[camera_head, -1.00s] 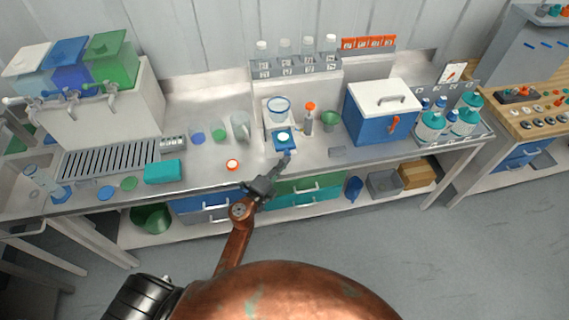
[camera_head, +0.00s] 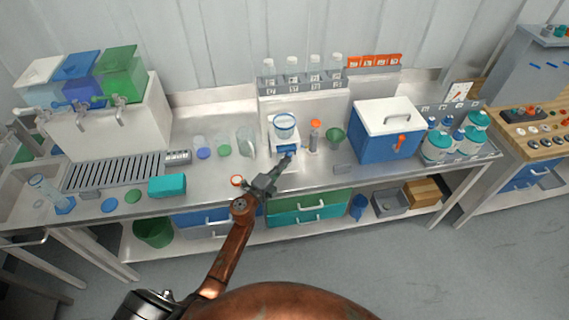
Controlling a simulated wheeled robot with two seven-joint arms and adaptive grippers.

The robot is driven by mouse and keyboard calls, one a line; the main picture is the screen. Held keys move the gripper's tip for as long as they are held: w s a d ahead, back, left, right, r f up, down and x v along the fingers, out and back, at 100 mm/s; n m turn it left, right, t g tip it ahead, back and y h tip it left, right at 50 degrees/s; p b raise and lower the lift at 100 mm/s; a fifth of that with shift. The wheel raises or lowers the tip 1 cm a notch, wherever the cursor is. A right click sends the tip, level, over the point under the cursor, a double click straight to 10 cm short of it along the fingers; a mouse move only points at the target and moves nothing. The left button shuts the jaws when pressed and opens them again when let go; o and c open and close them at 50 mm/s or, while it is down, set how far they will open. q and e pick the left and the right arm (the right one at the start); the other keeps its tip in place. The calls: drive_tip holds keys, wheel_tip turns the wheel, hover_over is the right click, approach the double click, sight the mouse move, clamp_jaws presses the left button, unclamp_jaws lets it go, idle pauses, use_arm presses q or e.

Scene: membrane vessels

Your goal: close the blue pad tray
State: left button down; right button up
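The blue pad tray (camera_head: 286,150) is at the foot of the white filter stand (camera_head: 272,142), under the clear blue-rimmed vessel (camera_head: 284,125). Only its blue front shows, close against the stand; its round white pad is out of sight. My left gripper (camera_head: 287,160) reaches up from the front edge of the bench. Its dark fingers are together, and their tips are at the tray's front. I cannot tell whether they touch it. My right gripper is not in view.
A blue box with a white lid (camera_head: 387,130) stands to the right. A green funnel (camera_head: 335,136) and an orange-capped bottle (camera_head: 314,136) are just right of the stand. A clear jug (camera_head: 246,142) is to the left. An orange-rimmed cap (camera_head: 237,181) lies near the front edge.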

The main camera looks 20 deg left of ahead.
use_arm(q)
drive_tip(key=d+v, duration=0.2)
drive_tip(key=v, duration=1)
drive_tip(key=shift+s+d+f, duration=0.2)
drive_tip(key=shift+s, duration=0.4)
